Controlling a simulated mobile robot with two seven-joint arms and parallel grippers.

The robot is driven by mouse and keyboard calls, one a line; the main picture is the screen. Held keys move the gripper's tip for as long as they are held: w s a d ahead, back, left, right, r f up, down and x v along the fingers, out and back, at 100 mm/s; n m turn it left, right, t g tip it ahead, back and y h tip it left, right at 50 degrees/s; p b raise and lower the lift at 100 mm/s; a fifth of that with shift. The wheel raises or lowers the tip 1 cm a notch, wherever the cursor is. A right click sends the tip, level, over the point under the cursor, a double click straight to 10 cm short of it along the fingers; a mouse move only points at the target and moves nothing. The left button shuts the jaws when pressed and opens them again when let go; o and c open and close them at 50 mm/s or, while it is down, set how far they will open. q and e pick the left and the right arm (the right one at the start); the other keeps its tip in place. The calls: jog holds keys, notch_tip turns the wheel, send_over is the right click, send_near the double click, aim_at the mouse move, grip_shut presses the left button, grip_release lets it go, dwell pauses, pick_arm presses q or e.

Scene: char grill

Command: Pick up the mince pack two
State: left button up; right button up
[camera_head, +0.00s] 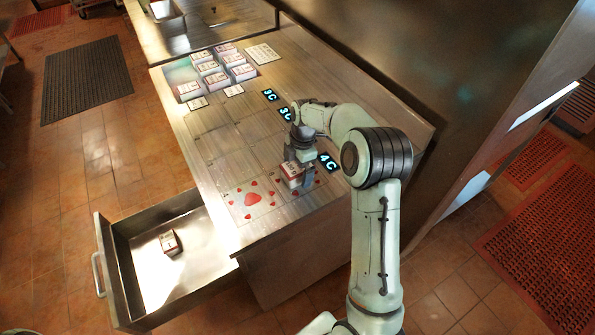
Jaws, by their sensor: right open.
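Another similar pack (170,243) lies in the open drawer. Several more packs (215,72) stand grouped at the far end of the counter. The labels are too small to tell which is mince pack two. My left gripper is not in view.
The drawer (118,262) sticks out from the counter's left side. The counter (205,150) is largely clear between the pack group and my gripper. Lit signs (327,162) lie along its right side, by a dark wall.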

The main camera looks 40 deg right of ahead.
jog(key=c, duration=1.3)
jog(key=shift+r, duration=0.1)
notch_tip(320, 180, up, 20)
jog(key=shift+r, duration=0.2)
